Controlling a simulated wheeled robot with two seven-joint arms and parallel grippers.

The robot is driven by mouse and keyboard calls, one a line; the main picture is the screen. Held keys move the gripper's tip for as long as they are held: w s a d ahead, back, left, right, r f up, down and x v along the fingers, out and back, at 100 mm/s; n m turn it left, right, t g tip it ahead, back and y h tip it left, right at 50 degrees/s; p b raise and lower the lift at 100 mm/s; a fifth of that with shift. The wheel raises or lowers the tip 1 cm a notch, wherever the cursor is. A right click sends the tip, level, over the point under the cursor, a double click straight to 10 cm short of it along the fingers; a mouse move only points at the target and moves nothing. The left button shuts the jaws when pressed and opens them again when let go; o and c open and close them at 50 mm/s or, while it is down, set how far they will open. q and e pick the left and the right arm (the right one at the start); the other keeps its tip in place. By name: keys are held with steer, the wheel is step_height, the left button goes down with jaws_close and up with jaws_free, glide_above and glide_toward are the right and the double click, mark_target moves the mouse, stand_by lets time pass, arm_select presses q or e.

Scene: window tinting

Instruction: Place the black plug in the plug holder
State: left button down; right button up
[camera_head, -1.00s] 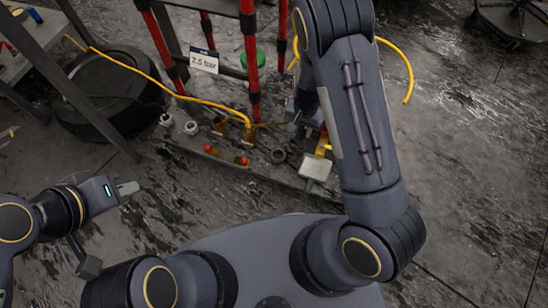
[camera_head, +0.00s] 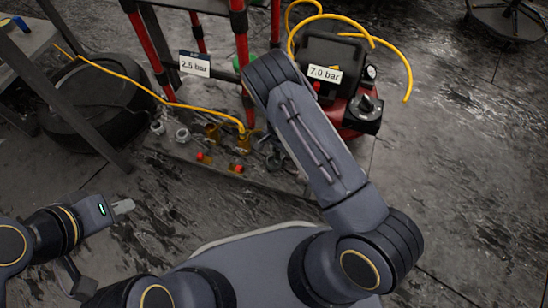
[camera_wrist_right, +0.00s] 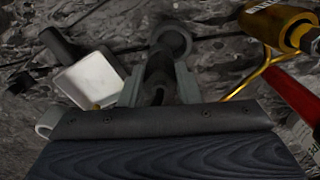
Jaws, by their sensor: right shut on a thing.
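My right gripper (camera_wrist_right: 157,88) shows in the right wrist view with its pale fingers on either side of a black piece, which I take to be the black plug (camera_wrist_right: 158,72). A dark grey ring-shaped piece (camera_wrist_right: 172,42) lies just beyond the fingertips; I cannot tell whether it touches the plug. In the head view my right arm hides this gripper and its load. My left gripper (camera_head: 122,206) is at the lower left, away from the rack, and its jaw gap is unclear. I cannot identify the plug holder with certainty among the small parts on the low shelf (camera_head: 185,152).
Red-tipped brass fittings (camera_head: 238,168) and grey rings (camera_head: 182,134) sit on the low shelf. A red and black compressor (camera_head: 340,75) stands behind my right arm. A tyre (camera_head: 95,105) lies at left. A white square-headed tool (camera_wrist_right: 90,78) lies beside the right gripper.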

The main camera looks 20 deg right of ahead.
mark_target(274, 164)
steer(key=shift+w+a+f+b, duration=0.2)
steer(key=shift+w+f, duration=0.1)
steer(key=shift+f, duration=0.15)
steer(key=shift+w+a+f+b, duration=0.15)
steer(key=shift+w+a+f, duration=0.1)
steer(key=shift+f, duration=0.15)
steer(key=shift+w+a+f+b, duration=0.15)
steer(key=shift+f+b, duration=0.5)
steer(key=shift+f, duration=0.95)
steer(key=shift+f, duration=0.2)
steer(key=o, duration=1)
